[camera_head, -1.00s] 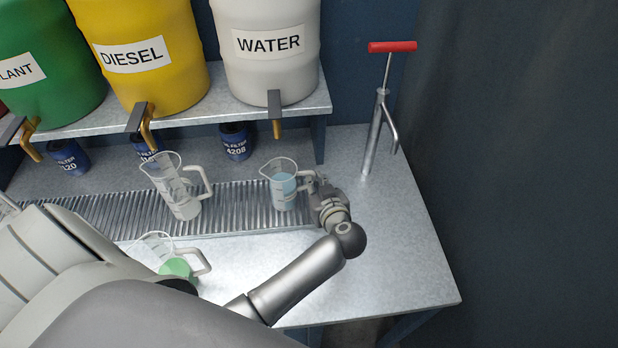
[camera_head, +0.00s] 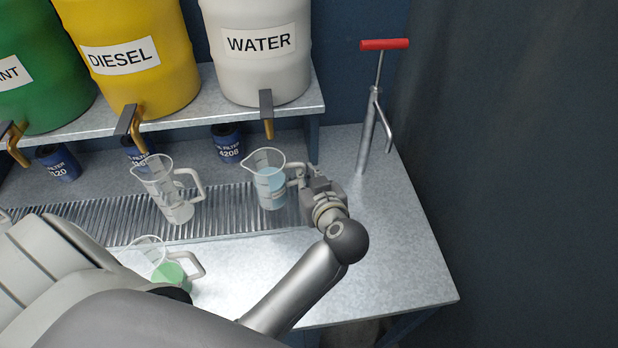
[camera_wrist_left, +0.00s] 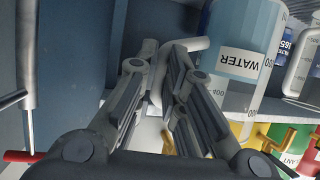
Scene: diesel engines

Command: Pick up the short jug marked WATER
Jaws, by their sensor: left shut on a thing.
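The short jug marked WATER (camera_head: 268,180) is clear with pale blue liquid in it, under the white drum's tap in the head view. Its WATER label shows large in the left wrist view (camera_wrist_left: 241,62). My left gripper (camera_head: 302,181) is to the right of the jug, with its fingers shut on the jug's handle. In the left wrist view the fingers (camera_wrist_left: 163,92) close around the pale handle. The jug looks upright, and I cannot tell whether it is clear of the grate. My right gripper is not in view.
A taller clear jug (camera_head: 168,190) stands on the ribbed grate (camera_head: 112,222) to the left. A jug with green liquid (camera_head: 170,268) is nearer. A red-handled pump (camera_head: 378,110) stands at the right. The shelf (camera_head: 200,108) with drums and brass taps overhangs the back.

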